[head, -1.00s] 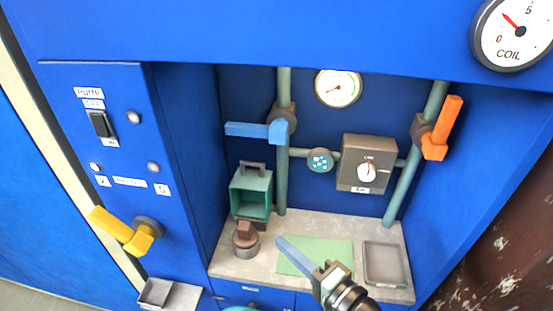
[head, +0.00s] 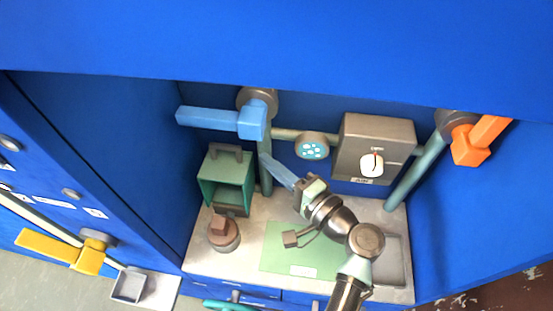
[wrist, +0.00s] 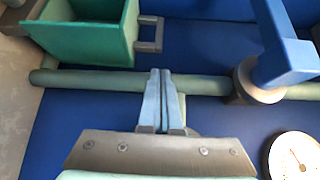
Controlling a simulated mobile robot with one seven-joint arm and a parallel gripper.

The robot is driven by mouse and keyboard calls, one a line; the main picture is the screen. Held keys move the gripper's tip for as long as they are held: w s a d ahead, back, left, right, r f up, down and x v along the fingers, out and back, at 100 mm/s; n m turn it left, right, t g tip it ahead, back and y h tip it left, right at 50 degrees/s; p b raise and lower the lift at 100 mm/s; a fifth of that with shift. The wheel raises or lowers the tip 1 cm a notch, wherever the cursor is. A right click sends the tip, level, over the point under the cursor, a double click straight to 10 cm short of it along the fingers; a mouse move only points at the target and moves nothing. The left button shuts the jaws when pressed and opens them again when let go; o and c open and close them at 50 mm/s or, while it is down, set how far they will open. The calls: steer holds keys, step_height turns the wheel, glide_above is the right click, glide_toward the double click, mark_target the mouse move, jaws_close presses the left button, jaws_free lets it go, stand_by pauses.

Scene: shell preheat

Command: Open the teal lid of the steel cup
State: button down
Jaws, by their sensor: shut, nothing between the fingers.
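My gripper (head: 265,160) is shut and empty, its light-blue fingers pointing up and left in front of the vertical pipe (head: 266,140) in the head view. In the wrist view the fingertips (wrist: 160,74) lie together across the pipe (wrist: 100,82); I cannot tell if they touch it. No steel cup with a teal lid is clearly seen. A squat grey round piece with a brown block on top (head: 222,234) stands on the counter. A teal rounded piece (head: 228,304) shows partly at the bottom edge; I cannot tell what it is.
A teal open-fronted box (head: 208,192) with a grey handle stands left of my gripper. A blue lever (head: 210,119) is above it, an orange lever (head: 484,140) at right. A grey dial box (head: 392,135) hangs behind. A green mat (head: 275,255) lies on the counter.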

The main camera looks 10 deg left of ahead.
mark_target(239, 149)
steer(key=x, duration=0.6)
steer(key=shift+w+a, duration=0.2)
steer(key=shift+s+f+n+b, duration=0.2)
steer(key=shift+s+n+b, duration=0.1)
steer(key=shift+s+b, duration=0.65)
steer(key=shift+s+r+n+t+y+b, duration=0.2)
steer(key=shift+s+n+t+y+b, duration=0.1)
steer(key=shift+s+b, duration=0.35)
steer(key=shift+r, duration=0.35)
steer(key=shift+s+d+f, duration=0.1)
steer(key=shift+d, duration=0.05)
